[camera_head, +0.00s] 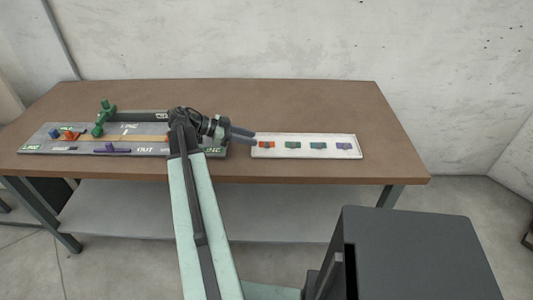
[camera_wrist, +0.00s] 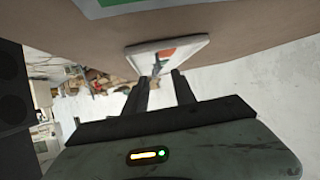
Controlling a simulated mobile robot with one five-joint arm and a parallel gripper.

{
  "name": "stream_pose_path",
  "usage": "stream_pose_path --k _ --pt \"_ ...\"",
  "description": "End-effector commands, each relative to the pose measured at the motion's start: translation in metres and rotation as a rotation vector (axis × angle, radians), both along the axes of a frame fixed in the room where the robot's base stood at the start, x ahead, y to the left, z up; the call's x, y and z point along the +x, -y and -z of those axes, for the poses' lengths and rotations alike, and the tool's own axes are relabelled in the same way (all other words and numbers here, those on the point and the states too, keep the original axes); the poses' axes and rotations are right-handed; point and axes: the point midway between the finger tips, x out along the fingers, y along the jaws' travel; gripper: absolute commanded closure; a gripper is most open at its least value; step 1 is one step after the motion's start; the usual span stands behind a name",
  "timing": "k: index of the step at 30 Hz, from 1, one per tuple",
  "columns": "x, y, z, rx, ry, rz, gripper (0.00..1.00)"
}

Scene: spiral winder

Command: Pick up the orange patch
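The orange patch (camera_head: 266,144) lies at the left end of a white tray (camera_head: 305,136), in a row with a green, a teal and a purple patch. My gripper (camera_head: 250,137) points right, its tips close to the tray's left end. In the wrist view my gripper (camera_wrist: 160,75) has two dark fingers apart with nothing seen between them. The tray (camera_wrist: 138,48) shows just past the fingertips there, with an orange patch (camera_wrist: 167,53) on it. Whether the fingertips touch the tray or patch, I cannot tell.
A grey winder board (camera_head: 90,152) with green, orange and purple parts lies on the left of the brown table (camera_head: 390,150). My arm crosses over its right part. The table right of the tray is bare. A pale wall (camera_head: 280,40) stands behind.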

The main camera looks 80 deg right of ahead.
Motion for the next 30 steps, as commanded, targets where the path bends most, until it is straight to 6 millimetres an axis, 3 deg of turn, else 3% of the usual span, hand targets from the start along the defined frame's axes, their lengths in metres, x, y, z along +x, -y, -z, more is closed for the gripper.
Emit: stream_pose_path --k 14,23,29,30 --pt "-0.028 0.008 0.013 0.001 0.000 0.000 0.68" --pt "-0.069 0.020 0.032 0.001 0.001 0.002 0.68" --pt "-0.070 0.021 0.030 0.001 0.001 0.000 0.68" --pt "-0.070 0.021 0.030 0.001 0.001 0.000 0.77"
